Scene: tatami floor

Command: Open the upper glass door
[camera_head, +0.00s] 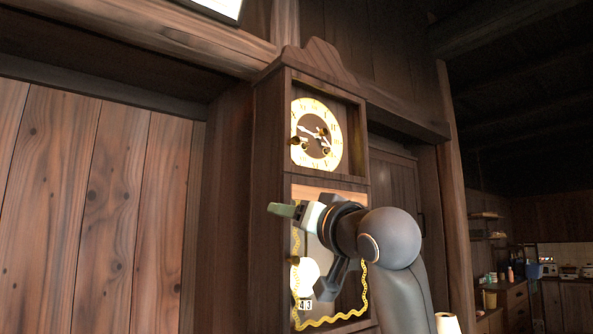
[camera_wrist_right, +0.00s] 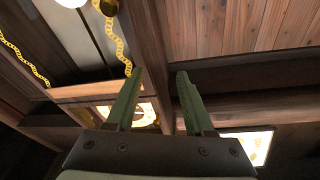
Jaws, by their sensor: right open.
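The tall wooden clock (camera_head: 270,150) stands upright against the wall in the head view. Its upper glass door (camera_head: 351,120) looks closed over the cream and gold dial (camera_head: 331,112). A small knob (camera_head: 295,143) shows at the door's left edge. My right gripper (camera_head: 281,209) is in front of the clock, below the upper door and near its left side, fingers pointing left. In the right wrist view its green fingers (camera_wrist_right: 160,72) are apart with nothing between them. The dial (camera_wrist_right: 147,116) shows partly behind them. My left gripper is not in view.
The lower door, with a gold chain border (camera_head: 364,290) and a white pendulum disc (camera_head: 308,272), is partly hidden by my right arm. A plank wall (camera_head: 80,210) lies left of the clock. A kitchen area with shelves (camera_head: 513,295) is far right.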

